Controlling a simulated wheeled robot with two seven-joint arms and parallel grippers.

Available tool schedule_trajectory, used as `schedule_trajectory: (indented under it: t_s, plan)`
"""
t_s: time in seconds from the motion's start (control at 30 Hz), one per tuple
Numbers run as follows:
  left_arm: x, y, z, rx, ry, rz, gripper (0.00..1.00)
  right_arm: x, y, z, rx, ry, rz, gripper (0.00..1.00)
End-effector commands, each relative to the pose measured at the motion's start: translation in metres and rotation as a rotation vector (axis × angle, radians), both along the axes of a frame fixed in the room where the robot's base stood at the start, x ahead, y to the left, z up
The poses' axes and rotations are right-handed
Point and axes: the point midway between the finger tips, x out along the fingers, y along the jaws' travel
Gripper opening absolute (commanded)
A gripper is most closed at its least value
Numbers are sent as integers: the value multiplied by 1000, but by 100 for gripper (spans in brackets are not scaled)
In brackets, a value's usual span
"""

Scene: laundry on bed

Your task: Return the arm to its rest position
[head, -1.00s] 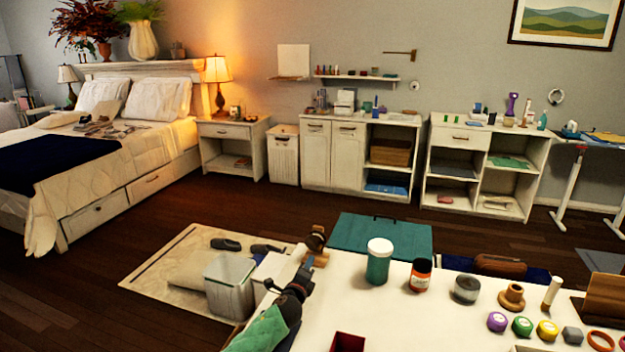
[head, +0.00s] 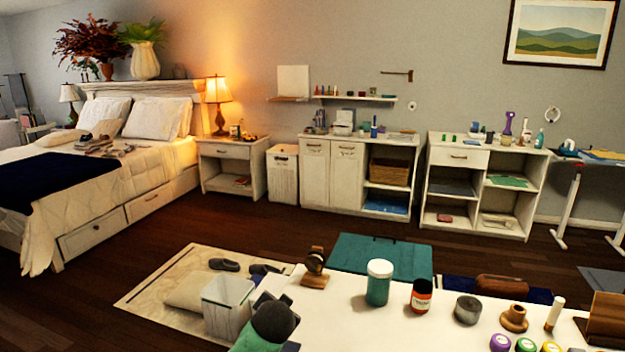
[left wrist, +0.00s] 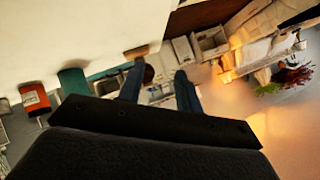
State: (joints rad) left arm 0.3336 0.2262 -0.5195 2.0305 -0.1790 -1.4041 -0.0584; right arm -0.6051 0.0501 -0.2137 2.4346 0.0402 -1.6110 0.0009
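My left arm shows at the bottom of the head view, with a dark rounded wrist part (head: 275,322) over the left edge of the white table (head: 345,325). My left gripper (left wrist: 160,80) shows in the left wrist view as two blue fingers standing apart, with nothing seen between them. In the head view the gripper is small and partly hidden by the wrist, beside the clear bin. My right arm and gripper are not in view.
The table holds a teal jar (head: 379,284), an orange bottle (head: 421,297), a grey tin (head: 467,309) and a wooden stand (head: 315,270). A clear bin (head: 228,305) stands on the beige mat (head: 150,298) left of the table. Open floor lies toward the bed (head: 150,165).

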Motion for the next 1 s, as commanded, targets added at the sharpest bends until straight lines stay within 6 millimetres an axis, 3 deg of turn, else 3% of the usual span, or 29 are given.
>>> schedule_trajectory:
  t_s: [0.1,0.4,0.77,1.0]
  plan:
    - [-48,4,-15,-107,95,31,35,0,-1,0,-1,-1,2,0]
    - [-154,18,-53,-279,287,74,35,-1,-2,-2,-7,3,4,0]
    - [-262,38,-98,-400,431,130,35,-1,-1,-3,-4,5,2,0]
    - [-332,51,-142,-428,548,200,35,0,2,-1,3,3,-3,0]
